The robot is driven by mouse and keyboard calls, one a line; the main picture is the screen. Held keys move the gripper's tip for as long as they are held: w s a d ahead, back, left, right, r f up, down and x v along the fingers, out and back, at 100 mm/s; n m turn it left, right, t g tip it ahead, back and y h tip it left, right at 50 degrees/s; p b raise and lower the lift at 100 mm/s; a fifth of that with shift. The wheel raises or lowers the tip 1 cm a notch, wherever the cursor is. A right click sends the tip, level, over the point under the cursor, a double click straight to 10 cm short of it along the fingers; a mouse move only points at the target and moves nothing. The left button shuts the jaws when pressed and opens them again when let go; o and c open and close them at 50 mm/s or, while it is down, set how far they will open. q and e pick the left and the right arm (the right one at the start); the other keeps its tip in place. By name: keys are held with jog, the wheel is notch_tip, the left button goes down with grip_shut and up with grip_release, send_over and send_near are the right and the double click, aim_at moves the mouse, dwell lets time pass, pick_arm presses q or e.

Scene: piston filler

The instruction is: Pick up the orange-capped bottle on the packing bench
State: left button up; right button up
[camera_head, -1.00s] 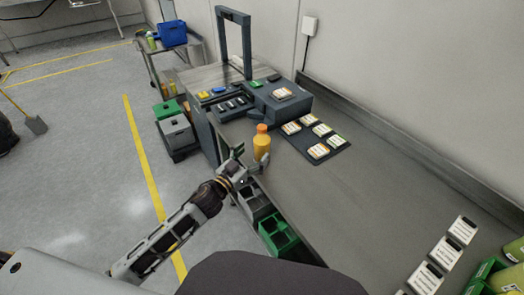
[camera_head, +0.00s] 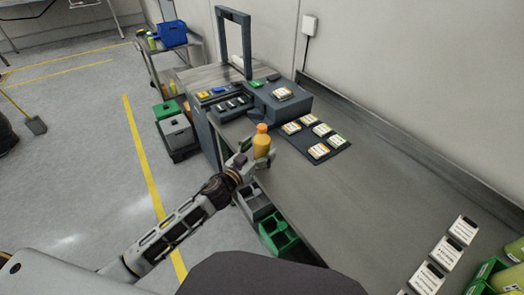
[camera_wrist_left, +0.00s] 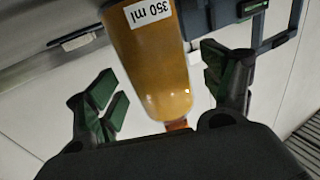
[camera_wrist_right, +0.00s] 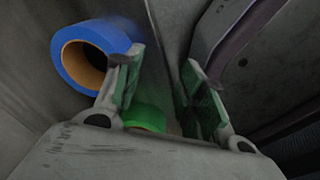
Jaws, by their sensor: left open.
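The orange-capped bottle (camera_head: 262,143) stands upright on the packing bench (camera_head: 340,215), near its front edge. It is amber, with an orange cap. My left gripper (camera_head: 256,158) is at the bottle, its fingers open to either side of it. In the left wrist view the bottle (camera_wrist_left: 152,62) appears upside down with a "350 ml" label, between the open fingers of the left gripper (camera_wrist_left: 165,95); a gap shows on each side. My right gripper (camera_wrist_right: 160,80) shows only in its own wrist view, fingers apart, with nothing clearly between the tips.
A dark mat (camera_head: 336,146) with several labelled cards lies behind the bottle. A grey machine (camera_head: 280,102) and a dark frame (camera_head: 247,45) stand at the bench's far end. Grey and green bins (camera_head: 278,236) hang below the front edge. A blue roll (camera_wrist_right: 88,55) shows near my right gripper.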

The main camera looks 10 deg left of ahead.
aim_at(262, 126)
pick_arm(q)
jog(key=shift+x, duration=0.8)
pick_arm(e)
jog(key=shift+w+d, duration=0.1)
pick_arm(q)
jog(key=shift+c, duration=0.4)
jog(key=shift+r, duration=0.1)
jog(key=c, duration=1.4)
pick_arm(e)
jog(key=shift+a, duration=0.25)
pick_arm(q)
jog(key=shift+r, duration=0.15)
jog(key=shift+r, duration=0.6)
notch_tip(262, 126, up, 7)
jog(key=shift+r+p, duration=0.2)
jog(key=shift+p, duration=0.7)
jog(key=shift+r, duration=0.55)
pick_arm(e)
jog(key=shift+s+a+r, duration=0.8)
jog(key=shift+r, duration=0.05)
jog(key=shift+w, duration=0.15)
